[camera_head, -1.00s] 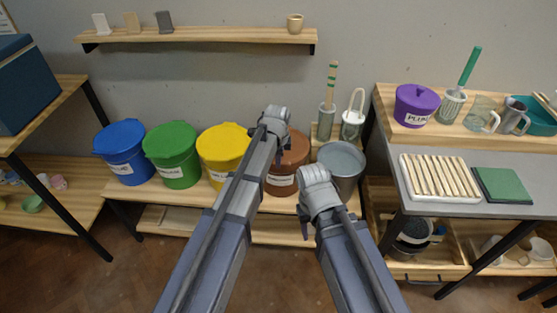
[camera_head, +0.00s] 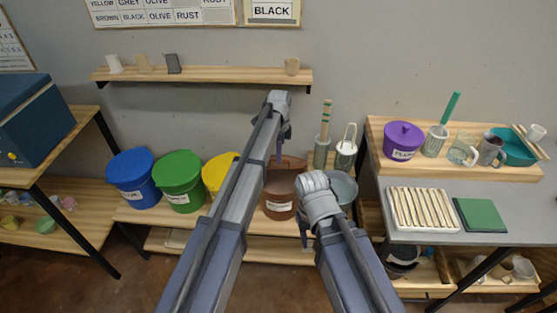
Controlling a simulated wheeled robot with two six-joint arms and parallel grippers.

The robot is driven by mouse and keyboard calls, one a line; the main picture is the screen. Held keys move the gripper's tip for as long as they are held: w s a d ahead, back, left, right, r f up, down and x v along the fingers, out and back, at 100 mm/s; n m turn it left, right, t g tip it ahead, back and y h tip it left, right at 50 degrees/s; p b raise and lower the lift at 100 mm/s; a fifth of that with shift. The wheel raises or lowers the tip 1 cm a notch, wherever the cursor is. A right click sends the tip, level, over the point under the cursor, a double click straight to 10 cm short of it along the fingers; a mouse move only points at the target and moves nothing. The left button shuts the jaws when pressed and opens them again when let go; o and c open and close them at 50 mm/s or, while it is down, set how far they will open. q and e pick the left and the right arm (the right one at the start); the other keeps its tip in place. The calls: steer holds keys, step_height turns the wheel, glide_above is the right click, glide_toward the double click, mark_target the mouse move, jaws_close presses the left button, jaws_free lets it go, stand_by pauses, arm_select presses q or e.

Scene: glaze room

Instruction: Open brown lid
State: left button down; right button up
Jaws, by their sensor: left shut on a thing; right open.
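The brown bucket (camera_head: 278,197) stands on the low bench between the yellow bucket and the grey bucket, with a white label on its front. The brown lid (camera_head: 294,163) shows as a lighter brown surface tilted up at the bucket's back. My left arm hides part of it. My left gripper (camera_head: 282,156) points down at the lid's upper edge and is shut on it; the exact contact is hard to see. My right gripper (camera_head: 305,233) is open and empty, in front of and right of the brown bucket.
Blue (camera_head: 134,178), green (camera_head: 180,182) and yellow (camera_head: 218,174) buckets stand to the left. The grey bucket (camera_head: 343,188) is close on the right, partly behind my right arm. A wall shelf (camera_head: 220,75) is above. A worktable (camera_head: 440,225) stands at the right.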

arm_select(q)
steer(key=shift+w+r+p, duration=0.2)
steer(key=shift+w+r, duration=0.15)
steer(key=shift+w, duration=0.25)
steer(key=shift+w+r+p, duration=0.2)
steer(key=shift+w+r, duration=0.1)
steer(key=shift+w, duration=0.25)
steer(key=c, duration=1.3)
jaws_free()
steer(key=o, duration=0.3)
steer(key=shift+w+f, duration=0.2)
steer(key=shift+f, duration=0.05)
steer(key=shift+o, duration=0.6)
steer(key=shift+s+r, duration=0.1)
steer(key=shift+s, duration=0.1)
steer(key=shift+r, duration=0.15)
